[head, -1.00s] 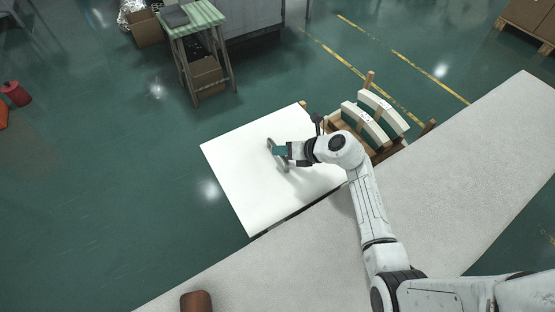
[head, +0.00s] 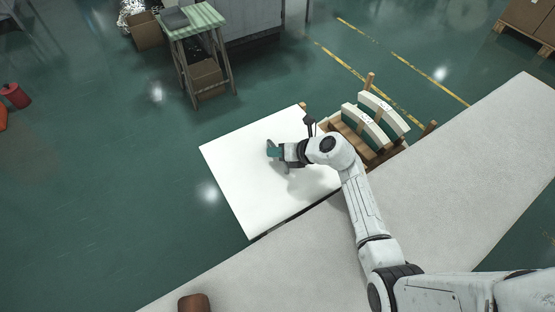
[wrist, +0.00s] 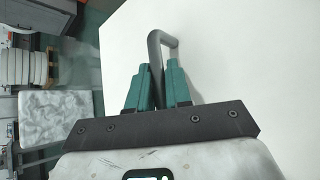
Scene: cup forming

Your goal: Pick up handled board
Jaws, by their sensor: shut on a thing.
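The handled board (head: 235,165) is a large flat white panel beside the long pale table, with a grey bar handle on its upper face. In the wrist view the board (wrist: 245,60) fills the right and middle, and the grey handle (wrist: 165,38) stands up between my teal fingers. My gripper (head: 273,149) is over the middle of the board, shut on the handle. It also shows in the wrist view (wrist: 158,88). The fingers hide the near part of the handle. I cannot tell whether the board is clear of what is under it.
The long pale table (head: 440,165) runs along the board's lower right side. A wooden rack with curved white pieces (head: 375,118) stands just right of the board. A brown cylinder (head: 194,303) is on the table at the bottom. Green floor is open on the left.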

